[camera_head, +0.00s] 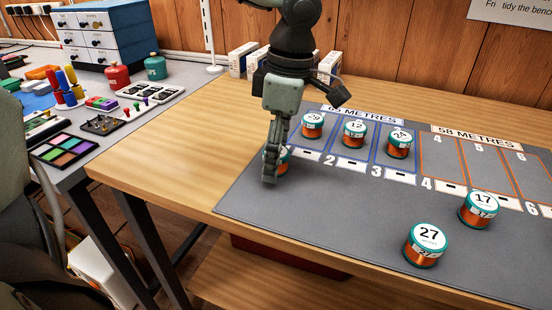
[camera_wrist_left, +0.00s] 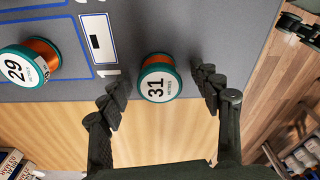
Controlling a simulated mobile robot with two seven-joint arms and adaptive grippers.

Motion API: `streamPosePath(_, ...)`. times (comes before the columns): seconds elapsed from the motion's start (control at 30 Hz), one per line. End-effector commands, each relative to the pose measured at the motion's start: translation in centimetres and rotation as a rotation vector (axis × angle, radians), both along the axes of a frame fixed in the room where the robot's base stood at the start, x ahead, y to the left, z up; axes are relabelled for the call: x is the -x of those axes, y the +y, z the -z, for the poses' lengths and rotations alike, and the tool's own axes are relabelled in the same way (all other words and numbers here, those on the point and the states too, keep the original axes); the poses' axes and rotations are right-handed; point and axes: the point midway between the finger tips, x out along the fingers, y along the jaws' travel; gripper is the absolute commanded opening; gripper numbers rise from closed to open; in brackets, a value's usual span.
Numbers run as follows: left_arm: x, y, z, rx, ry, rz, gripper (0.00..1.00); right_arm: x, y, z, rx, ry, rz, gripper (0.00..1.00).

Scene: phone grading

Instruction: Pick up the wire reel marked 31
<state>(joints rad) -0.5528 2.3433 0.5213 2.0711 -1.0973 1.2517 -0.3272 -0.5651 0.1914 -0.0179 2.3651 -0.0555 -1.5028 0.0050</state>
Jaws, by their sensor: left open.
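The wire reel marked 31 (camera_wrist_left: 159,79) stands upright on the grey mat near its edge, with a teal rim, white label and copper wire. In the left wrist view it lies between the spread fingers of my left gripper (camera_wrist_left: 162,92), which is open, with a gap on both sides. In the head view the left gripper (camera_head: 272,166) points down over the reel marked 31 (camera_head: 284,156) and hides most of it. My right gripper does not show in either view.
The reel marked 29 (camera_head: 312,124) stands close by in a blue-outlined bay. Two more reels stand in neighbouring bays. Reels marked 27 (camera_head: 427,245) and 17 (camera_head: 479,209) stand on the grey mat (camera_head: 330,220). White boxes (camera_head: 243,60) line the wall behind.

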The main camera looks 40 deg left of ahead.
Motion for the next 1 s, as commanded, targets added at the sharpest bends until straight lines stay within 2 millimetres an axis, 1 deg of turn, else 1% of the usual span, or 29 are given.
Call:
streamPosePath(0.1,0.0,0.0,0.0,0.000,0.000,0.000,0.64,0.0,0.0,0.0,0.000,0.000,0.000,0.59)
streamPosePath(0.5,0.0,0.0,0.0,0.000,0.000,0.000,0.14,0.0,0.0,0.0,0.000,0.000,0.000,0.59)
streamPosePath(0.53,0.0,0.0,-0.1,0.000,0.000,0.000,0.12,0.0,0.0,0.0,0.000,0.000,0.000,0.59)
streamPosePath(0.83,0.0,0.0,-0.3,0.000,-0.001,0.000,0.12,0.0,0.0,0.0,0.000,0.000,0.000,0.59)
streamPosePath(0.93,-0.1,0.0,-1.0,0.000,-0.001,-0.001,0.12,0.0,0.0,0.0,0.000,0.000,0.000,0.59)
streamPosePath(1.0,-0.1,0.0,-1.9,-0.002,-0.004,0.000,0.12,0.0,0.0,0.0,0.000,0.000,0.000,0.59)
